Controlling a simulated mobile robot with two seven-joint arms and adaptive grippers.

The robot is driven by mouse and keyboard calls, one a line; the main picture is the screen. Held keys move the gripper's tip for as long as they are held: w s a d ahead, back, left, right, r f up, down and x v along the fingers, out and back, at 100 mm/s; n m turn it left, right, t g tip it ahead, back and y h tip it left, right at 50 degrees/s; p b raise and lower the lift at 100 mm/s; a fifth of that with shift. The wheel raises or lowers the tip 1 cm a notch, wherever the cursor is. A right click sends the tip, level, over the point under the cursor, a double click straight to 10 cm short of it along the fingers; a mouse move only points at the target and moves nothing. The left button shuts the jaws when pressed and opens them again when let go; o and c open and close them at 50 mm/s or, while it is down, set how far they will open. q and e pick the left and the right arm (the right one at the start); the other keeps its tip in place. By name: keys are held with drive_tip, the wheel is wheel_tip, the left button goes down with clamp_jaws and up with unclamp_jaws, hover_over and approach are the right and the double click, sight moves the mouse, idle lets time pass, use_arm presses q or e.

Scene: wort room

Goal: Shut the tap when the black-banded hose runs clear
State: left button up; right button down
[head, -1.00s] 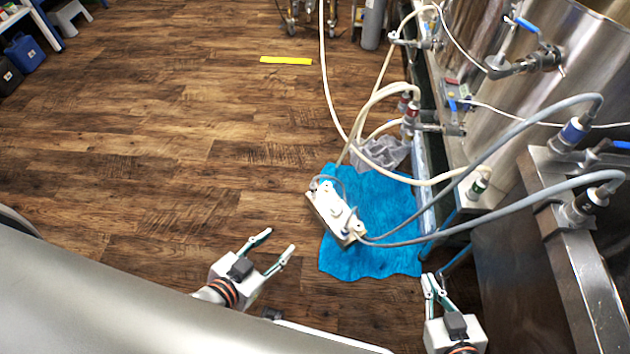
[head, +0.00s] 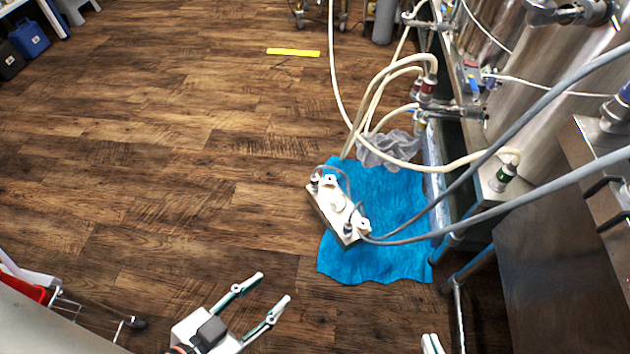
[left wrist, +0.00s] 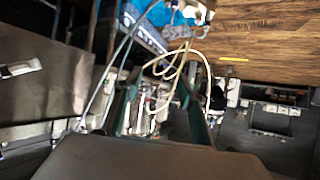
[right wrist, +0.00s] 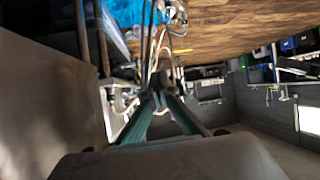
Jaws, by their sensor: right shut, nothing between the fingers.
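Metal valves (head: 455,112) stand along the tanks; which tap serves the black-banded hose cannot be told. My left gripper (head: 270,289) is open and empty above the floor. My right gripper (head: 432,343) is shut and empty, mostly cut off at the bottom edge.
The blue cloth (head: 400,260) lies on the wood floor, with crumpled clear plastic (head: 388,148) at its far edge. Cream hoses (head: 345,90) hang along the tank frame. A steel bench (head: 540,265) blocks the right. The floor at left is open. A yellow strip (head: 293,52) lies further off.

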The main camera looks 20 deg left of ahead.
drive_tip(key=c, duration=2.2)
unclamp_jaws()
